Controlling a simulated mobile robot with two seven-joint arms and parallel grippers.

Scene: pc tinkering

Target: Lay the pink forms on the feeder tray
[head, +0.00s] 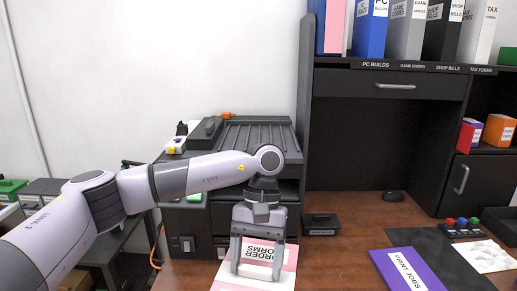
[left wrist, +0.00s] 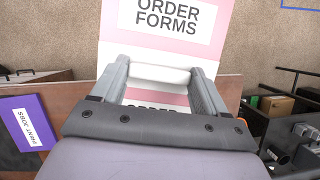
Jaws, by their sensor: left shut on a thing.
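My left gripper (head: 257,270) is shut on the pink order forms (head: 284,280), a pink and white sheet or stack labelled "ORDER FORMS". In the head view the forms hang at the front of the desk, below the printer. In the left wrist view the forms (left wrist: 219,50) stand beyond the fingers (left wrist: 160,76), with the label facing me. The feeder tray appears to be the dark ribbed tray (head: 255,136) on top of the printer (head: 190,215), above and behind the gripper. It looks empty. My right gripper is not in view.
A small black box (head: 321,224) sits right of the printer. A tall dark shelf side (head: 305,110) borders the tray's right.

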